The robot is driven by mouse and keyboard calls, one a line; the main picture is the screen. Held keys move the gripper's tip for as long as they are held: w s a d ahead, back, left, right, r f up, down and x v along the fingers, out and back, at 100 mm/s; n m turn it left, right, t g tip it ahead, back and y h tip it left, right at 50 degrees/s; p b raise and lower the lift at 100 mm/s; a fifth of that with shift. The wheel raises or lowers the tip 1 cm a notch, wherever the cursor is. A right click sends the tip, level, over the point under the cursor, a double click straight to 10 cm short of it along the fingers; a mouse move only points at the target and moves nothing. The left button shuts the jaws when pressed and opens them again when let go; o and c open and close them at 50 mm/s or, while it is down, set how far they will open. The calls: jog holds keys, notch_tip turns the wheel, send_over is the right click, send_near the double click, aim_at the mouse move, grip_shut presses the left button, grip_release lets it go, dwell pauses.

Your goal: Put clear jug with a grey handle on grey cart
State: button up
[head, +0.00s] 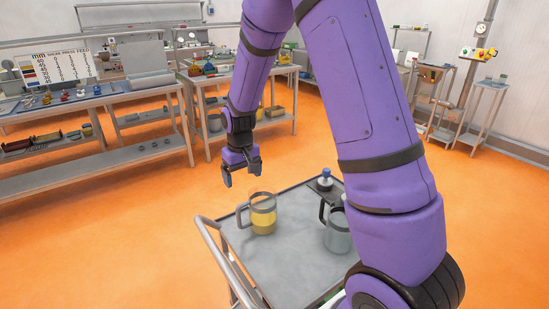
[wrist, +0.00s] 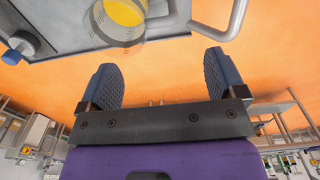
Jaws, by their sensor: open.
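The clear jug with a grey handle (head: 263,217) stands upright on the grey cart (head: 285,268), near its far left side, with yellow contents. Its grey handle points left in the head view. My gripper (head: 240,179) is open and empty, pointing down, above and slightly left of the jug, apart from it. In the wrist view my gripper (wrist: 162,80) shows both fingers spread with nothing between them. The jug (wrist: 122,14) shows at the top of that view on the cart surface (wrist: 70,42), beyond the fingertips.
A grey jug with a dark handle (head: 338,236) stands to the right on the same cart. A bottle with a blue cap (head: 325,180) stands behind it on a dark flat item. The cart's rail (head: 222,250) runs along the left. Workbenches line the back; the orange floor between is clear.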

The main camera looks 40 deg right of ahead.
jog(key=s+r+t, duration=0.2)
jog(key=s+r, duration=0.4)
jog(key=r, duration=0.6)
jog(key=s+r+t, duration=0.1)
jog(key=s+r, duration=0.3)
jog(key=s, duration=0.3)
jog(key=s+a+r+t, duration=0.1)
jog(key=s+r, duration=0.4)
jog(key=s, duration=0.3)
jog(key=s+r+t, duration=0.1)
jog(key=s+r, duration=0.3)
jog(key=s, duration=0.4)
jog(key=shift+s+a+r, duration=0.2)
jog(key=shift+s+r, duration=0.05)
jog(key=shift+r, duration=0.15)
